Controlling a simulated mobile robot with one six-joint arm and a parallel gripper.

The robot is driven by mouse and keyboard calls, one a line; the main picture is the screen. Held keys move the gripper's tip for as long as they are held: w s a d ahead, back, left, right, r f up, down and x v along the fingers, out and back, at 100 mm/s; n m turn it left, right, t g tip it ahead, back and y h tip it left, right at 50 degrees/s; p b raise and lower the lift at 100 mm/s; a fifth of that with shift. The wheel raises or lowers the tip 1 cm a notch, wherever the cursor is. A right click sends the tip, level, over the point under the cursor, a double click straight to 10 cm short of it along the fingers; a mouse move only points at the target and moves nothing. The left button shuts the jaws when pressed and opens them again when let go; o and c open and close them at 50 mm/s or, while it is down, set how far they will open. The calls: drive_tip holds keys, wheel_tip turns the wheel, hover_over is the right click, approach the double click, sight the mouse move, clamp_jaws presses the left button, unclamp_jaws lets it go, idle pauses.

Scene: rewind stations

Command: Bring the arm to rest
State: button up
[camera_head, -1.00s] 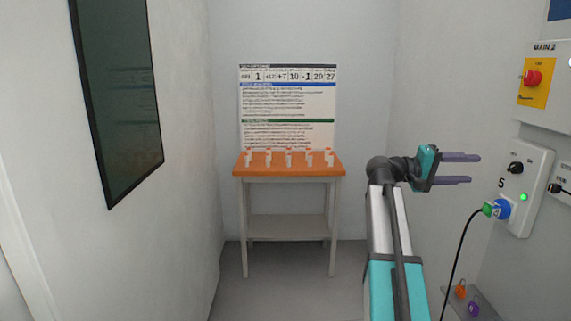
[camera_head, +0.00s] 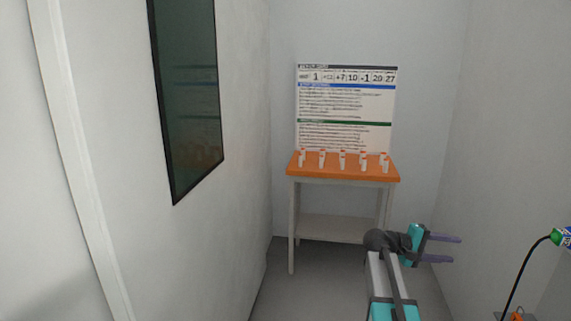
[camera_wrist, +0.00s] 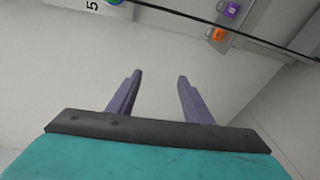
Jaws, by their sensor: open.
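My gripper (camera_head: 452,249) is at the lower right of the head view, at the end of my teal and grey arm, with its purple fingers pointing right. In the wrist view my gripper (camera_wrist: 158,82) shows two purple fingers spread apart with nothing between them. Pale wall shows beyond the fingertips. The gripper touches nothing that I can see.
An orange-topped table (camera_head: 345,171) with several small white bottles stands at the back, under a printed board (camera_head: 345,108). A dark window (camera_head: 187,95) is in the left wall. A black cable (camera_head: 520,275) hangs at right from a green and blue plug (camera_head: 560,237). Orange (camera_wrist: 219,34) and purple (camera_wrist: 232,10) items show in the wrist view.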

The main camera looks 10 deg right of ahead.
drive_tip(key=s+a+f+n+y+p, duration=0.1)
drive_tip(key=s+a+f+y, duration=0.15)
drive_tip(key=a+f, duration=0.65)
drive_tip(key=s+a+f+n+y+p, duration=0.15)
drive_tip(key=s+a+f, duration=0.25)
drive_tip(key=f, duration=0.9)
drive_tip(key=s+a+f+n+y+p, duration=0.15)
drive_tip(key=s+a+f, duration=0.25)
drive_tip(key=a+f, duration=0.5)
drive_tip(key=s+a+f+m+g+y, duration=0.1)
drive_tip(key=s+a+f+y, duration=0.4)
drive_tip(key=s+a+f, duration=0.4)
drive_tip(key=s+a+f+m+g+y+p, duration=0.1)
drive_tip(key=s+a+f+y, duration=0.4)
drive_tip(key=s+a, duration=0.8)
drive_tip(key=shift+s+a+f+m+g, duration=0.2)
drive_tip(key=shift+s+f+m+g, duration=0.55)
drive_tip(key=shift+s+f, duration=0.9)
drive_tip(key=shift+w+f, duration=0.25)
drive_tip(key=shift+c, duration=0.3)
